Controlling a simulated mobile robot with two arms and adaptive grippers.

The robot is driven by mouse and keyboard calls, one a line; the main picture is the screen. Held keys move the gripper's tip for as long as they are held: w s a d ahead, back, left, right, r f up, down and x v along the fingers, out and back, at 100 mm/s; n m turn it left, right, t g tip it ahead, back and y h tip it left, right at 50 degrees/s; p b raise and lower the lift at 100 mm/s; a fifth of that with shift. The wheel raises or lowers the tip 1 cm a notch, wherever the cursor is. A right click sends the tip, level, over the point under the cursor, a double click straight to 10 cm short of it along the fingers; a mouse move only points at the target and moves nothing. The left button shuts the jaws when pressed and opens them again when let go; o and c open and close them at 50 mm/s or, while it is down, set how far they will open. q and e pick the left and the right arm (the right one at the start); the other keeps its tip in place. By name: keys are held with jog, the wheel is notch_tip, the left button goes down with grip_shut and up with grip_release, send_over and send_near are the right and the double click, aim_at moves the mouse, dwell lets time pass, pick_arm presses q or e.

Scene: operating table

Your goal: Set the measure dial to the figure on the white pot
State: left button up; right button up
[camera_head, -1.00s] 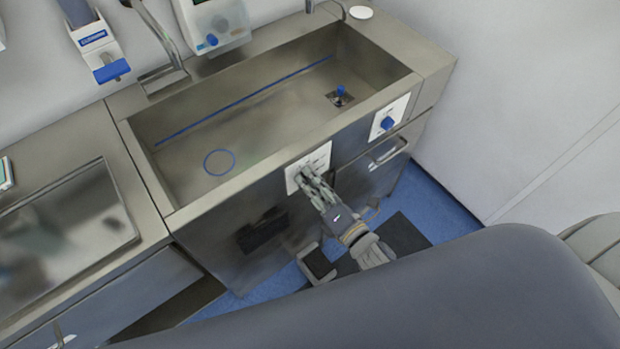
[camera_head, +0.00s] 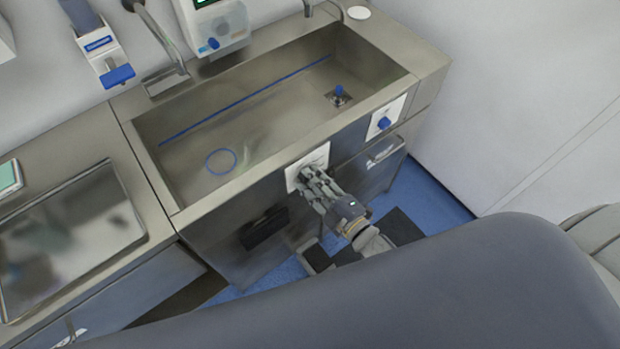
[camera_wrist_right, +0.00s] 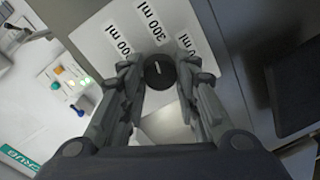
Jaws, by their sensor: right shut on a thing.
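The measure dial is a dark round knob (camera_wrist_right: 159,72) with a pale pointer line, on a white panel (camera_head: 318,156) on the sink unit's front. In the right wrist view the panel carries labels around the knob; "300 ml" (camera_wrist_right: 155,25) reads clearly, and the ones on either side are partly covered. My right gripper (camera_wrist_right: 159,76) has its fingers on both sides of the knob and is shut on it; it also shows at the panel in the head view (camera_head: 306,174). The white pot and its figure cannot be made out. My left gripper is not in view.
A metal sink (camera_head: 240,125) lies above the panel, with a blue ring mark inside. A second white panel with a blue knob (camera_head: 384,123) is to the right. A dark box (camera_head: 264,229) sits on the front, left of my gripper.

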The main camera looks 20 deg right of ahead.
jog(key=m, duration=0.7)
jog(key=shift+s+f+y+p, duration=0.2)
jog(key=shift+f+y+p, duration=0.1)
jog(key=m, duration=0.3)
jog(key=shift+m+b, duration=0.3)
jog(key=shift+m, duration=1.8)
jog(key=o, duration=1.1)
jog(key=shift+c, duration=0.2)
jog(key=shift+s+d+r+y, duration=0.1)
jog(key=shift+s+r+y, duration=0.1)
jog(key=shift+y, duration=0.1)
jog(key=v, duration=1.2)
jog(key=shift+f, duration=0.15)
